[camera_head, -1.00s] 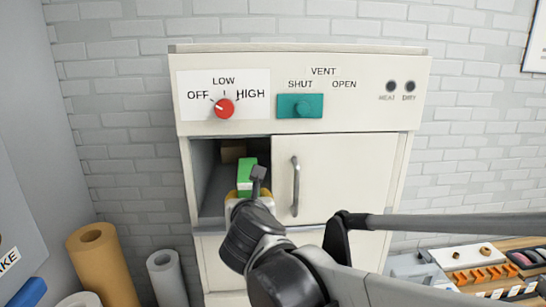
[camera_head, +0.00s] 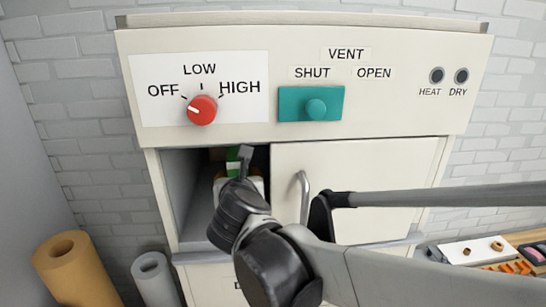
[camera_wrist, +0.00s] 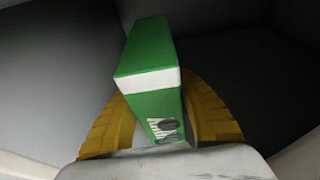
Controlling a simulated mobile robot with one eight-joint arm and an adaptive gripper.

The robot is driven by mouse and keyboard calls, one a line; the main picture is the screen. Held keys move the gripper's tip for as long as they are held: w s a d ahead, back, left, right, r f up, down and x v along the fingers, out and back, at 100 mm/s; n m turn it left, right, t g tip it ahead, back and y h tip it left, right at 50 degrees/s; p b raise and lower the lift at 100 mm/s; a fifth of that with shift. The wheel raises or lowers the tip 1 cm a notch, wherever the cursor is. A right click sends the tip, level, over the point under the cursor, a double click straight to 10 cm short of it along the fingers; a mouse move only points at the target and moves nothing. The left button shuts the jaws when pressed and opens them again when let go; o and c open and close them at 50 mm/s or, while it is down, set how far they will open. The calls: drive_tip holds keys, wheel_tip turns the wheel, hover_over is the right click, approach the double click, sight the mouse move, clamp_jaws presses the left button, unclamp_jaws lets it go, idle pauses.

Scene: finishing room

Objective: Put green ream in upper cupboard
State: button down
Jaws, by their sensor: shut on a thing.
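The green ream (camera_wrist: 150,60) has a white band and is held between the yellow fingers of my gripper (camera_wrist: 160,115) in the wrist view. In the head view the ream (camera_head: 234,155) shows only in part, behind my wrist. My gripper (camera_head: 238,180) is inside the open left part of the upper cupboard (camera_head: 182,185). Dark inner walls surround the ream in the wrist view. Whether the ream touches the cupboard floor cannot be told.
The cupboard's door panel (camera_head: 345,190) with a metal handle (camera_head: 304,195) covers the right part. Above are a red knob (camera_head: 202,110) and a teal vent slider (camera_head: 311,104). Paper rolls (camera_head: 75,270) stand at lower left. A brown box inside is mostly hidden.

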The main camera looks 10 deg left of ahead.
drive_tip(key=shift+s+d+f, duration=0.1)
drive_tip(key=shift+s+d, duration=0.05)
drive_tip(key=shift+s, duration=0.2)
drive_tip(key=c, duration=0.9)
unclamp_jaws()
drive_tip(key=shift+w, duration=0.1)
drive_tip(key=shift+c, duration=0.2)
drive_tip(key=b+v, duration=0.1)
drive_tip(key=v, duration=1.1)
drive_tip(key=shift+r+b, duration=0.3)
drive_tip(key=shift+b, duration=0.05)
